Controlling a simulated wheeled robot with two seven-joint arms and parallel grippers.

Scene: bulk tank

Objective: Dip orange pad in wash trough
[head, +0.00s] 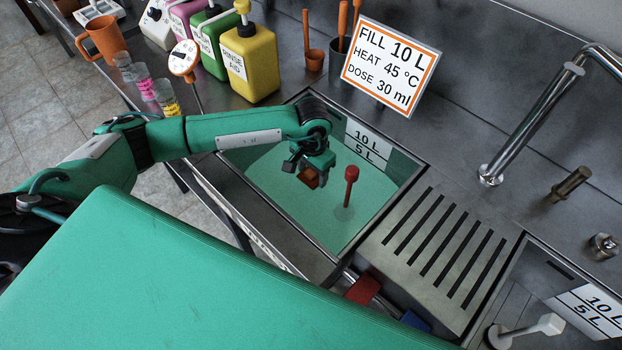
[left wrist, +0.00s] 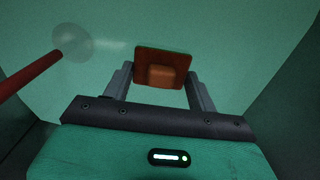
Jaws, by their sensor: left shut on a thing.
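The orange pad (head: 309,177) is held in my left gripper (head: 305,167), over the wash trough (head: 265,226). In the left wrist view the pad (left wrist: 162,66) shows as a flat orange plate with a block between the two fingers of my left gripper (left wrist: 160,84). The trough holds pale green liquid (left wrist: 230,35), which lies behind the pad in the wrist view. I cannot tell whether the pad touches the liquid. My right gripper is not in view.
A red-topped rod (head: 351,180) stands in the trough right of the pad. A slotted drainboard (head: 437,250) and a second basin (head: 570,290) lie to the right. Bottles, including a yellow one (head: 250,65), and a sign (head: 390,65) stand behind. A faucet (head: 530,120) rises at right.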

